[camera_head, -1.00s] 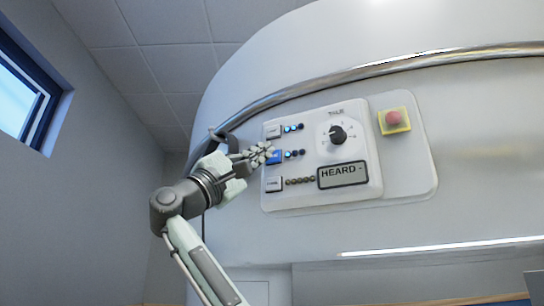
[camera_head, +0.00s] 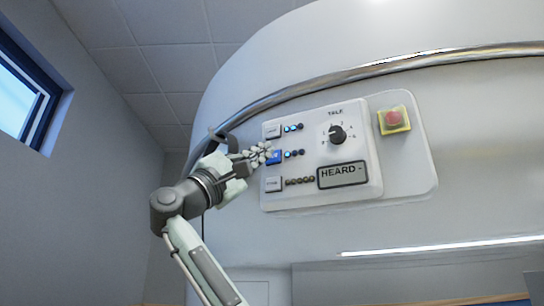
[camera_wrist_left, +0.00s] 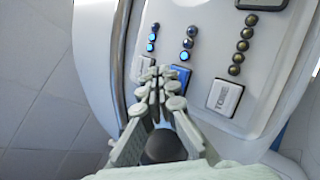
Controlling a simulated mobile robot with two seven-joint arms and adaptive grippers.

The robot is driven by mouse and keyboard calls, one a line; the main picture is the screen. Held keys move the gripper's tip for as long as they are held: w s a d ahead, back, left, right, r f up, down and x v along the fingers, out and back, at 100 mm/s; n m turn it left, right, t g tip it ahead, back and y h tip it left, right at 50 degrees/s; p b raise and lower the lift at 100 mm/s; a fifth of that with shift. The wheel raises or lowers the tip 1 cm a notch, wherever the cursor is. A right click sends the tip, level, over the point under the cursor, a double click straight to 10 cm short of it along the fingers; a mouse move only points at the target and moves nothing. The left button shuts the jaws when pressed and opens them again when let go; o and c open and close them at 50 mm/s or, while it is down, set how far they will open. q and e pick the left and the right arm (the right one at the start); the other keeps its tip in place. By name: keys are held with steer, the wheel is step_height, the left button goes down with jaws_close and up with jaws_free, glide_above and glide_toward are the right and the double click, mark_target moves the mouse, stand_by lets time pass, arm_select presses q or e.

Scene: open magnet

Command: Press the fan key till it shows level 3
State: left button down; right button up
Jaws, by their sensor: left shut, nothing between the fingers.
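A white control panel (camera_head: 310,170) on the machine carries three keys in a column. The middle key (camera_head: 274,157) is blue; its label is not legible, so I cannot confirm that it is the fan key. Beside it is a row of three lamps (camera_head: 295,153), with only the lamp nearest the key clearly lit. The blue key also shows in the left wrist view (camera_wrist_left: 181,75), partly behind my fingers. My left gripper (camera_head: 262,153) is shut and empty, its fingertips close to the blue key; I cannot tell whether they touch. My right gripper is out of view.
The top key (camera_head: 273,131) has two lit lamps; the bottom key (camera_head: 273,184) has a row of brownish lamps. A black dial (camera_head: 338,134), a display reading "HEARD -" (camera_head: 342,175) and a red button on yellow (camera_head: 394,119) sit to the right. A metal rail (camera_head: 370,70) runs above.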

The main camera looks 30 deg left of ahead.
arm_select(q)
steer(key=shift+w, duration=0.4)
stand_by(0.3)
steer(key=shift+w+a, duration=0.1)
steer(key=shift+w, duration=0.4)
stand_by(0.4)
steer(key=shift+s, duration=0.15)
steer(key=shift+s+b, duration=0.45)
steer(key=shift+s, duration=0.3)
